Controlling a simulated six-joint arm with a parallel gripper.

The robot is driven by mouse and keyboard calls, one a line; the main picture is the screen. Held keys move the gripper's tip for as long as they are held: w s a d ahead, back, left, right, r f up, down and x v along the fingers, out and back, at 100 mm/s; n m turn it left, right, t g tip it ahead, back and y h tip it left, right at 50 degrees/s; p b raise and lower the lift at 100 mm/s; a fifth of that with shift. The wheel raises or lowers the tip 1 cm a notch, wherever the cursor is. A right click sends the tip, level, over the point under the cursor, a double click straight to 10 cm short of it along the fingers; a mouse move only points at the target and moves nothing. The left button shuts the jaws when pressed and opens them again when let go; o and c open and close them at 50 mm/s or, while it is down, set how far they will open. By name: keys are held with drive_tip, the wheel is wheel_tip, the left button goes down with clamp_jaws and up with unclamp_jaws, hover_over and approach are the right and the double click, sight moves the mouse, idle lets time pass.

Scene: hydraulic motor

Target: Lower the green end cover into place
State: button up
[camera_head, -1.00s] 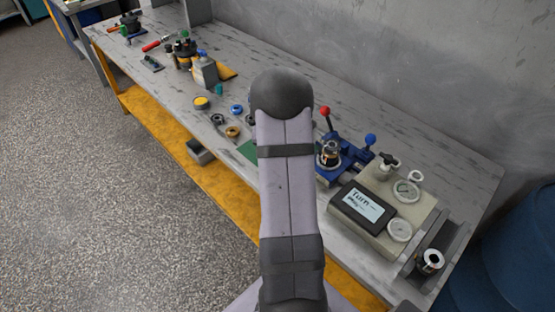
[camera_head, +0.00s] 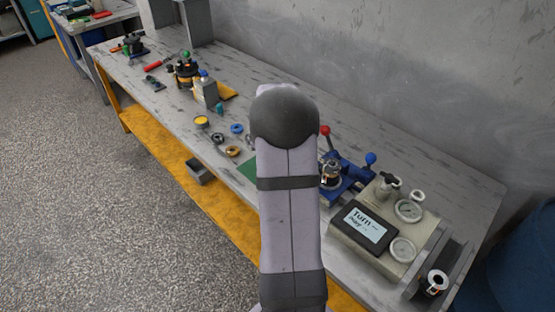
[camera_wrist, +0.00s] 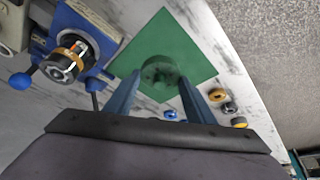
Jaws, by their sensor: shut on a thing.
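In the wrist view, the round green end cover (camera_wrist: 158,70) sits between the two blue fingers of my gripper (camera_wrist: 160,82), which is shut on it. Behind the cover lies a green mat (camera_wrist: 190,42); whether the cover touches it I cannot tell. The motor body (camera_wrist: 68,62), with an orange-brown ring and a bright core, stands in a blue vise (camera_wrist: 85,20) left of my gripper. In the head view the motor (camera_head: 331,172) and vise (camera_head: 350,178) show right of my arm. My arm hides the gripper and cover there.
A gauge unit with a screen (camera_head: 366,228) stands near the vise. The vise has a red-knobbed lever (camera_head: 324,131) and a blue-knobbed one (camera_head: 370,158). Loose rings (camera_head: 233,151) lie left of the mat. A grey wall rises behind the bench.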

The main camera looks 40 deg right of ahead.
drive_tip(key=shift+r+p, duration=0.45)
drive_tip(key=shift+r, duration=0.3)
drive_tip(key=shift+s+d+r+p, duration=0.25)
drive_tip(key=shift+d+r+p, duration=0.05)
drive_tip(key=shift+d, duration=0.05)
drive_tip(key=s+d+r+m+p, duration=0.1)
drive_tip(key=s+d+p, duration=0.1)
drive_tip(key=s+d, duration=0.1)
drive_tip(key=s+d+r+m+p, duration=0.1)
drive_tip(key=s+d+r+p, duration=0.1)
drive_tip(key=s+d, duration=0.2)
drive_tip(key=s+d+r+m+g+h+p, duration=0.1)
drive_tip(key=s+d+r+p, duration=0.1)
drive_tip(key=s+d, duration=0.1)
drive_tip(key=shift+s+d+m+p, duration=0.3)
drive_tip(key=shift+s+d, duration=0.1)
drive_tip(key=shift+s, duration=0.15)
drive_tip(key=shift+s+d+r+m+g, duration=0.2)
drive_tip(key=shift+d+m+g, duration=0.1)
drive_tip(key=shift+m, duration=0.3)
drive_tip(key=shift+s+a+m, duration=0.1)
drive_tip(key=shift+m, duration=0.5)
drive_tip(key=shift+g, duration=0.3)
drive_tip(key=shift+f, duration=0.2)
